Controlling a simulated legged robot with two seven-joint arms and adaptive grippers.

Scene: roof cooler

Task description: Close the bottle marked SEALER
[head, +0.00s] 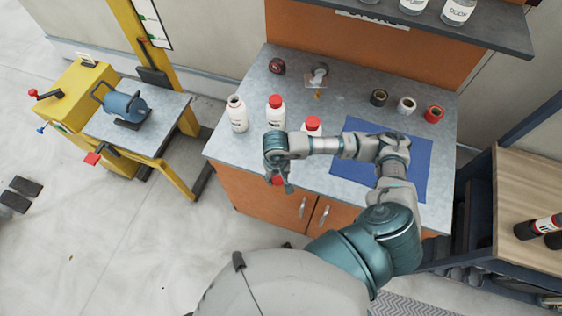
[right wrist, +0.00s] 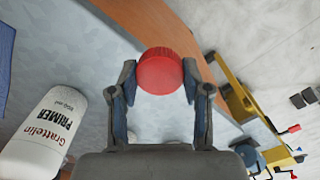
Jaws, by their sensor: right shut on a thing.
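My right gripper (head: 279,180) is shut on a red cap (right wrist: 161,72), which sits between its fingertips in the right wrist view. In the head view the gripper hangs at the front edge of the grey worktop. A white bottle without a cap (head: 237,116) stands upright on the worktop to the left of the gripper. A white bottle with a red cap (head: 276,112) stands behind the gripper, and another red-capped bottle (head: 312,126) is partly hidden by my arm. A bottle marked PRIMER (right wrist: 45,130) shows in the right wrist view. I cannot read SEALER on any bottle. My left gripper is not in view.
The worktop (head: 340,105) also holds a blue mat (head: 418,165), a dark red round object (head: 277,66) and three tape rolls, black (head: 379,97), white (head: 407,104) and red (head: 434,114). A shelf with jars is above. A yellow stand (head: 85,88) is at left.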

